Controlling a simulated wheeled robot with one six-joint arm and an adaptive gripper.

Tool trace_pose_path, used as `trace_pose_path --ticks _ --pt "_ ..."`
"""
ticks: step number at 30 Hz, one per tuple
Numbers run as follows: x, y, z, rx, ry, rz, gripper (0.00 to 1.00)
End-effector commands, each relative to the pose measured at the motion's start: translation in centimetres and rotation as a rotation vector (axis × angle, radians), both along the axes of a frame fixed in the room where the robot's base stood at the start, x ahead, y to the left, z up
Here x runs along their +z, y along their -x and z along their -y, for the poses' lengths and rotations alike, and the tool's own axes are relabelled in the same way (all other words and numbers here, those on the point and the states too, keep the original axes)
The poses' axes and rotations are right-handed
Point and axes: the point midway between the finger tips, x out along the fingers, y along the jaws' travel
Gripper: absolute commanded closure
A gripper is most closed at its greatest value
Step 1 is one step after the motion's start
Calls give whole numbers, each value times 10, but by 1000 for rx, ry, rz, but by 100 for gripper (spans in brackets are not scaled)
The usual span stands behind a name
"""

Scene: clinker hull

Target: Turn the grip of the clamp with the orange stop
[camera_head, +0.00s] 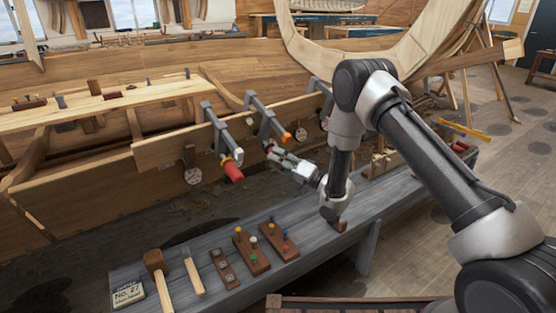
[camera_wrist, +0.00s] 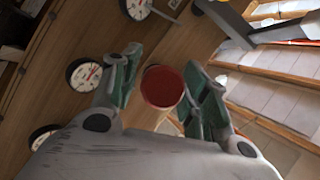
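The clamp with the orange stop (camera_head: 286,137) is the middle grey clamp (camera_head: 264,118) on the hull plank. In the wrist view, the round red end of a grip (camera_wrist: 162,88) faces me between the two green-padded fingers of my gripper (camera_wrist: 163,80). The fingers look open, with a narrow gap on each side of the grip. The orange stop cannot be made out in the wrist view.
Left of it, another clamp has a red grip (camera_head: 233,172) and a yellowish stop (camera_head: 238,154). A third clamp (camera_head: 324,98) stands to the right. Round dials (camera_wrist: 83,74) hang by the plank. Below, the grey bench (camera_head: 330,232) carries a mallet (camera_head: 155,264) and peg boards (camera_head: 279,240).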

Motion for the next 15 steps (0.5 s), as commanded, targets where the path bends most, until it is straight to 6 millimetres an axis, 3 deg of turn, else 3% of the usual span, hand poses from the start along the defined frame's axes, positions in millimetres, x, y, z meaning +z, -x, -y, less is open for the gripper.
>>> trace_pose_path --ticks 10,15 --pt "1 0 1 0 0 2 45" --pt "-4 8 17 -3 0 -1 45"
